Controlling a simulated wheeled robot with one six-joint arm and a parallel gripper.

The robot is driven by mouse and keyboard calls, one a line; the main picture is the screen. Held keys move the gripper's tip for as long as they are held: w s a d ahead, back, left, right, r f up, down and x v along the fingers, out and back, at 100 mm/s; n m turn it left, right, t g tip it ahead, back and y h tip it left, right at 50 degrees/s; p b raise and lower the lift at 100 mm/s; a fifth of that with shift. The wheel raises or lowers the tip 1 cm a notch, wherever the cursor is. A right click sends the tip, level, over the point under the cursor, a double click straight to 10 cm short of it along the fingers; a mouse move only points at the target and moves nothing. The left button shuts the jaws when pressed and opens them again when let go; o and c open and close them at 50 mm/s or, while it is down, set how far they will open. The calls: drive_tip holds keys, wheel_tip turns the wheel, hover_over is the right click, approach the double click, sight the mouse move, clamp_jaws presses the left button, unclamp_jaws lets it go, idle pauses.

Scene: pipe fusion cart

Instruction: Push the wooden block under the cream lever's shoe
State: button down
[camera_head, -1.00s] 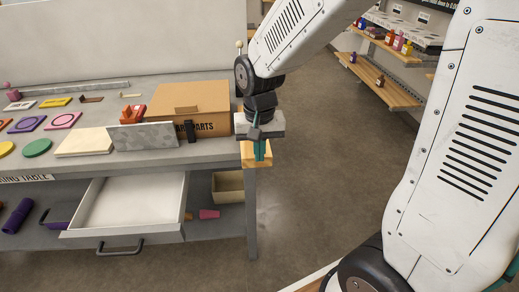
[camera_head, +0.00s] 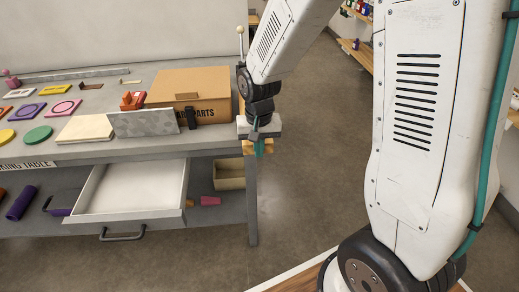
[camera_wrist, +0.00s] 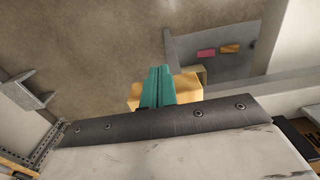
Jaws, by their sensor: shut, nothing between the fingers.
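The wooden block appears to be the light wooden piece (camera_head: 247,148) at the right end of the workbench, mostly hidden behind my gripper. In the wrist view its pale wood (camera_wrist: 187,83) shows on both sides of my fingers. My gripper (camera_head: 259,149) has teal fingers, shut and empty, pointing down in front of the wood. The fingertips show in the wrist view (camera_wrist: 160,68); I cannot tell whether they touch the wood. A lever with a cream knob (camera_head: 240,31) stands up behind my wrist. Its shoe is hidden.
The grey workbench (camera_head: 215,140) holds a cardboard parts box (camera_head: 190,85), a grey plate (camera_head: 145,123) and several coloured pieces. A white drawer (camera_head: 130,185) stands open below, with a bin (camera_head: 229,174) to its right. The floor (camera_head: 310,170) right of the bench is clear.

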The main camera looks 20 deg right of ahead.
drive_tip(key=w+d, duration=0.1)
drive_tip(key=w, duration=0.4)
drive_tip(key=w+d, duration=0.1)
drive_tip(key=w, duration=0.2)
drive_tip(key=shift+d, duration=0.3)
drive_tip(key=shift+s, duration=0.5)
drive_tip(key=s, duration=0.1)
drive_tip(key=s+a, duration=0.1)
drive_tip(key=s, duration=0.1)
wheel_tip(320, 180, up, 10)
drive_tip(key=shift+a, duration=0.1)
drive_tip(key=s+r+n, duration=0.1)
drive_tip(key=s+r, duration=0.4)
drive_tip(key=s, duration=0.9)
drive_tip(key=s+d+r+n+t, duration=0.1)
drive_tip(key=s+r, duration=0.4)
drive_tip(key=s, duration=0.9)
drive_tip(key=shift+d+n, duration=0.25)
drive_tip(key=shift+n, duration=0.55)
